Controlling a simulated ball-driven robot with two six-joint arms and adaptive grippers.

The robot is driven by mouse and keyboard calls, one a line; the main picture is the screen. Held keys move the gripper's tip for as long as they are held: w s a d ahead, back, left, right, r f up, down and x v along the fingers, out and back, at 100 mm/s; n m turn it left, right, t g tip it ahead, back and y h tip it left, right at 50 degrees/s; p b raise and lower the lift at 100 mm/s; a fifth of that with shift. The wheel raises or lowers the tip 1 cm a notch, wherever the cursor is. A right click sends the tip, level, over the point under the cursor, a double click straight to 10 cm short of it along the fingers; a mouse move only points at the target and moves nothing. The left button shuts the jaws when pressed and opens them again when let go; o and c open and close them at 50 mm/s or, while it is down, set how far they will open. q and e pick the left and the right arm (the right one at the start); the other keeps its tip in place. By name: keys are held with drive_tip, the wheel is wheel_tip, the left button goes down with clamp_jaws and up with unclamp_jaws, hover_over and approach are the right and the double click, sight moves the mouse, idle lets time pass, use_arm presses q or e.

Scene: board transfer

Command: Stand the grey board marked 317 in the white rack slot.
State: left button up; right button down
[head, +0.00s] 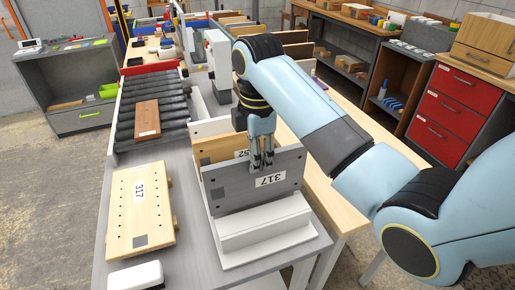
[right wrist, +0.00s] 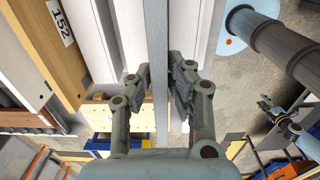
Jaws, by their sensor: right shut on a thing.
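The grey board marked 317 (head: 235,194) stands upright at the white rack (head: 265,239). Its lower edge is right behind the rack's front step; I cannot tell if it is seated in a slot. My right gripper (head: 262,164) points down and is shut on the board's top edge. In the right wrist view, the board (right wrist: 160,60) shows as a thin grey strip between the fingers of my right gripper (right wrist: 161,85).
A wooden board marked 152 (right wrist: 45,45) stands just behind the grey one. A pale wooden plate labelled 317 (head: 140,211) with holes lies left on the grey table (head: 190,255). A white box (head: 136,276) is near the front edge. A roller conveyor (head: 150,88) carries a brown board (head: 147,118).

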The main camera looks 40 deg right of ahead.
sight(257, 176)
use_arm(q)
drive_tip(key=shift+w+f+b, duration=0.2)
drive_tip(key=shift+f+b, duration=0.35)
drive_tip(key=shift+f, duration=0.05)
use_arm(e)
drive_tip(key=shift+f, duration=3)
drive_tip(key=c, duration=1.2)
unclamp_jaws()
use_arm(q)
drive_tip(key=shift+w, duration=0.1)
drive_tip(key=shift+a, duration=0.15)
